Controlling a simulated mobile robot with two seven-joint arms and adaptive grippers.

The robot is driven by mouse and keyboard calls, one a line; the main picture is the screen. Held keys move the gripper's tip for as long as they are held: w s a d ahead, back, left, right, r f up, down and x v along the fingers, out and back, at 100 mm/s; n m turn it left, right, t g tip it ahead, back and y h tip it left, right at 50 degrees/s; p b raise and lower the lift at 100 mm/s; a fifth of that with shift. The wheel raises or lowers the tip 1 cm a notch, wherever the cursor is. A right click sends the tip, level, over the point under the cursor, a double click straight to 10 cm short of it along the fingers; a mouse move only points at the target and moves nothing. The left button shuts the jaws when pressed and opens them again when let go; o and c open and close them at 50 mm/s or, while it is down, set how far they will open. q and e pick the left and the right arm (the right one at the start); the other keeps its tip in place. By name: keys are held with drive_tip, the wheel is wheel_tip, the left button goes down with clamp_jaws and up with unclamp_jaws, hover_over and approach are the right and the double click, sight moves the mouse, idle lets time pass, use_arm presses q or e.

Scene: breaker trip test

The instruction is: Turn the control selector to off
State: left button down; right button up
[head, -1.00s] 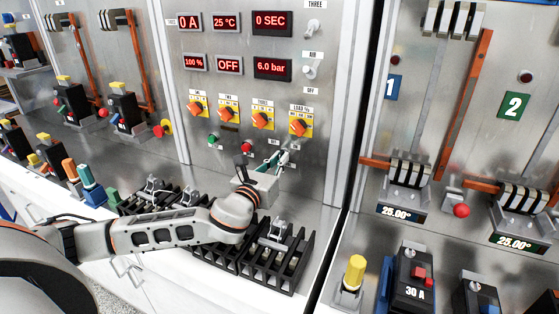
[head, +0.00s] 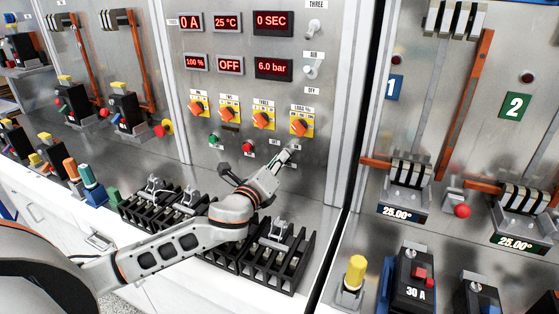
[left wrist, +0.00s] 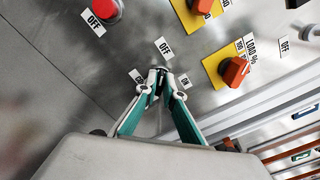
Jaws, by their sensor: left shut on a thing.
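My left gripper (head: 287,154) reaches the lower part of the grey panel, below the row of orange knobs. In the left wrist view its teal-sided fingers (left wrist: 162,82) come together at the panel and are shut on the control selector. The selector is almost wholly hidden between the fingertips, so I cannot tell which way it points. An OFF label (left wrist: 165,48) sits just above the fingertips. An ON label (left wrist: 185,81) is to their right and another, partly covered label (left wrist: 137,76) to their left. My right gripper is not in view.
Orange knobs on yellow plates (head: 301,123) are just above the gripper. A red button (head: 247,147) and a green one (head: 214,139) are to its left. Black slotted racks (head: 280,275) stand on the bench below my arm. Red displays (head: 272,68) are higher up.

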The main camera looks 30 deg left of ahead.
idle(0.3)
use_arm(q)
drive_tip(key=c, duration=2.2)
unclamp_jaws()
drive_tip(key=shift+o, duration=0.2)
drive_tip(key=s, duration=1.2)
drive_tip(key=shift+d, duration=0.3)
